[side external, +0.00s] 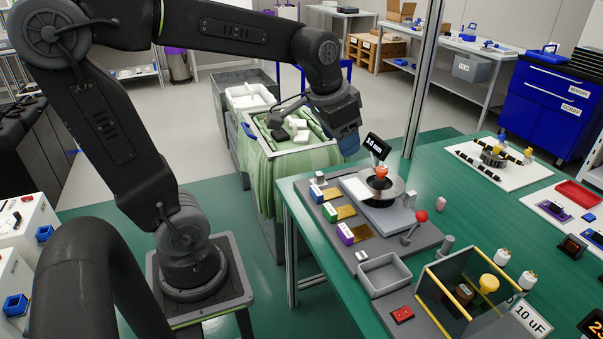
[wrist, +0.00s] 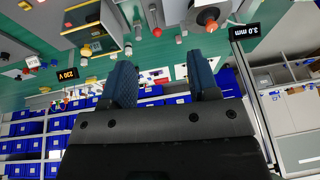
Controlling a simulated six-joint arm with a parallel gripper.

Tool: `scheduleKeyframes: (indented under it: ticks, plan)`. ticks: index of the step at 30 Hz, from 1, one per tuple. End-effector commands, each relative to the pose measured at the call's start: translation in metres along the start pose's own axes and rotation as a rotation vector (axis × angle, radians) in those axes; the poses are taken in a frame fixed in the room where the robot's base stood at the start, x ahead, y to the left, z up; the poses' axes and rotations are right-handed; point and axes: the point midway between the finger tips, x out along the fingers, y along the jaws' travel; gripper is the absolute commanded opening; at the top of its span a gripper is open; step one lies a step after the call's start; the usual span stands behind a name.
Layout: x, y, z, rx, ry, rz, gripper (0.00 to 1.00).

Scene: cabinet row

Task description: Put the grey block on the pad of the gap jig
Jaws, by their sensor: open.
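The gap jig (side external: 381,186) stands on the green bench, with a round dark plate, an orange knob and a display reading 3.0 mm; the display also shows in the wrist view (wrist: 245,31). A pale flat pad (side external: 356,190) lies at its left side. A small grey block (side external: 362,256) sits near the grey tray; another small grey piece (side external: 320,176) is behind the blue block. I cannot tell which is the task's block. My gripper (side external: 347,143) is above and left of the jig, over the bench's back edge. Its fingers (wrist: 161,82) are apart with nothing between.
Blue (side external: 317,193), green (side external: 331,213) and purple (side external: 346,234) blocks line the grey board's left side. A red-knobbed lever (side external: 416,222), grey tray (side external: 384,275) and yellow-edged clear guard (side external: 460,290) stand nearby. An upright metal post (side external: 424,80) rises behind the jig.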

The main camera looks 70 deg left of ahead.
Motion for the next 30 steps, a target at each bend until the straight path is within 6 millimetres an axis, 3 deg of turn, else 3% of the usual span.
scheduleKeyframes:
  ticks: [3,10,15,30]
  plan:
    - [-0.018,0.034,0.042,0.001,0.066,0.024,0.55]
    - [-0.025,0.063,0.094,-0.014,0.135,0.066,0.55]
    - [-0.024,0.067,0.103,-0.019,0.145,0.075,0.55]
    - [-0.024,0.066,0.103,-0.019,0.144,0.074,0.55]
